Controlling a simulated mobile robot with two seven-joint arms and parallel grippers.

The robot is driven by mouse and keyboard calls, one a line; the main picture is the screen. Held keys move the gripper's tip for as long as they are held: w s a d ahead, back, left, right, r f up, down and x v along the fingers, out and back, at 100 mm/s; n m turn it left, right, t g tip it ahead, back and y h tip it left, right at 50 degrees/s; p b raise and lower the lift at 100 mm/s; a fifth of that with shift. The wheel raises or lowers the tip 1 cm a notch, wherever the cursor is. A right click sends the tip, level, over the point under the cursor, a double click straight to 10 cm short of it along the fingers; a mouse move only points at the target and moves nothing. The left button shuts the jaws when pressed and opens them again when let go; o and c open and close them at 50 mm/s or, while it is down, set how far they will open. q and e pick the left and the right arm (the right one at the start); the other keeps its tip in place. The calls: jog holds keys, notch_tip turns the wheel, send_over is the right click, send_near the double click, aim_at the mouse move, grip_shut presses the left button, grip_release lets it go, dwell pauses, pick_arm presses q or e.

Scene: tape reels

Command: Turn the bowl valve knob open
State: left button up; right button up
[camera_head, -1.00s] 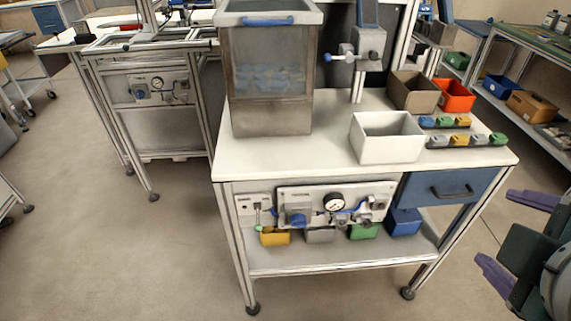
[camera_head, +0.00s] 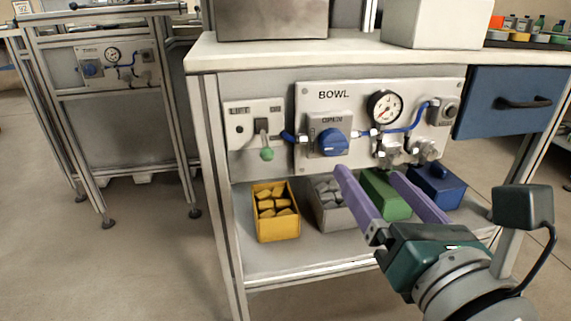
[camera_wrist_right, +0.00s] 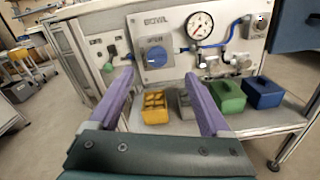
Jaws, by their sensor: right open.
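The bowl valve knob (camera_head: 332,142) is a blue knob on a grey plate marked OPEN, on the panel labelled BOWL (camera_head: 310,98) at the front of the workbench. In the right wrist view the knob (camera_wrist_right: 155,56) shows ahead, above and between the two fingers. My right gripper (camera_head: 368,176) is open and empty, with purple fingers pointing toward the panel. It is below and to the right of the knob and apart from it. In the right wrist view the gripper (camera_wrist_right: 162,88) spreads wide. My left gripper is out of view.
A pressure gauge (camera_head: 384,107) and blue tubing sit right of the knob. A green-tipped lever (camera_head: 266,153) is on the left. A yellow bin (camera_head: 276,229), grey, green and blue bins stand on the lower shelf. A blue drawer (camera_head: 508,102) is at right.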

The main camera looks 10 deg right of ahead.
aim_at(338, 147)
jog(key=shift+n, duration=0.4)
jog(key=w, duration=0.3)
jog(key=w+b, duration=0.1)
jog(key=w, duration=0.2)
jog(key=w+f+b, duration=0.1)
jog(key=w, duration=0.3)
jog(key=shift+a, duration=0.35)
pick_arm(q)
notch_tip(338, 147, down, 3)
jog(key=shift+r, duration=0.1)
pick_arm(e)
grip_shut()
